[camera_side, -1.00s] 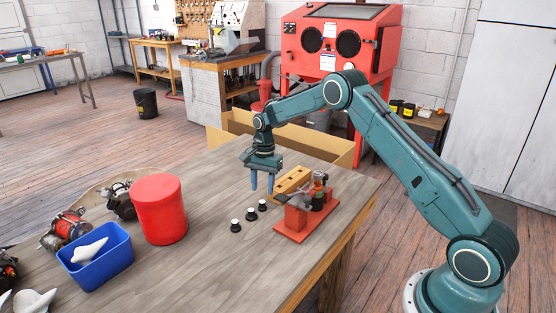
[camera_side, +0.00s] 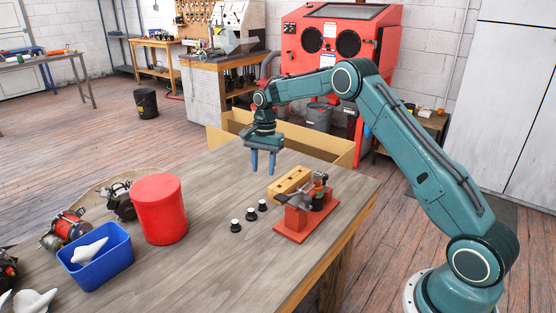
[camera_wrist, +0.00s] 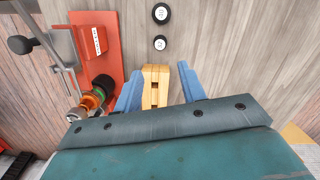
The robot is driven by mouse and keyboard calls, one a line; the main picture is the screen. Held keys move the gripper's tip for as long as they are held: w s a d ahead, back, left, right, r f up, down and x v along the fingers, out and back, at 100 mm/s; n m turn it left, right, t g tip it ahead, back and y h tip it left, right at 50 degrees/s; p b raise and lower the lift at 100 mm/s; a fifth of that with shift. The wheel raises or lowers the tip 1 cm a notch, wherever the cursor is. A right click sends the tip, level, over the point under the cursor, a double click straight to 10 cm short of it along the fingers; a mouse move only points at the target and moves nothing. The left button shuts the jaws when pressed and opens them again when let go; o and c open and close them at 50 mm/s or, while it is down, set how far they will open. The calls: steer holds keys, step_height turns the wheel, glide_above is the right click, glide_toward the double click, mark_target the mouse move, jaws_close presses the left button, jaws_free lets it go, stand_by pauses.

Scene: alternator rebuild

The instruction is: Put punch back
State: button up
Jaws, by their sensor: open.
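My gripper (camera_side: 263,168) is open and hangs above the bench, up and to the left of a yellow wooden block (camera_side: 290,182). The wrist view also shows my gripper (camera_wrist: 158,82), with its blue fingers apart. The wooden block (camera_wrist: 155,73) appears between them from above, with dark openings in its top. I see nothing held between the fingers. I cannot make out a punch clearly; the block's openings are too small to tell what is in them.
A red-based press (camera_side: 296,222) stands right beside the block. Small black pieces with white tops (camera_side: 235,226) stand in front. A red canister (camera_side: 160,209) and a blue bin (camera_side: 96,262) are further left.

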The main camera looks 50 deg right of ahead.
steer(key=s+a+r+n+t, duration=0.1)
steer(key=s+a+r+n, duration=0.15)
steer(key=s+r, duration=0.35)
steer(key=s+a+r+n+t+h, duration=0.1)
steer(key=s+a+r+n, duration=0.1)
steer(key=s+a+r, duration=0.4)
steer(key=s+a+r+n+t, duration=0.1)
steer(key=s+r+n, duration=0.25)
steer(key=r, duration=0.45)
steer(key=s+a+n+t, duration=0.1)
steer(key=s+n, duration=0.2)
steer(key=s, duration=0.9)
steer(key=s+a+n+t, duration=0.2)
steer(key=s+n, duration=0.1)
steer(key=s, duration=0.8)
steer(key=shift+s+a+f+n, duration=0.3)
steer(key=shift+s+f+n, duration=0.1)
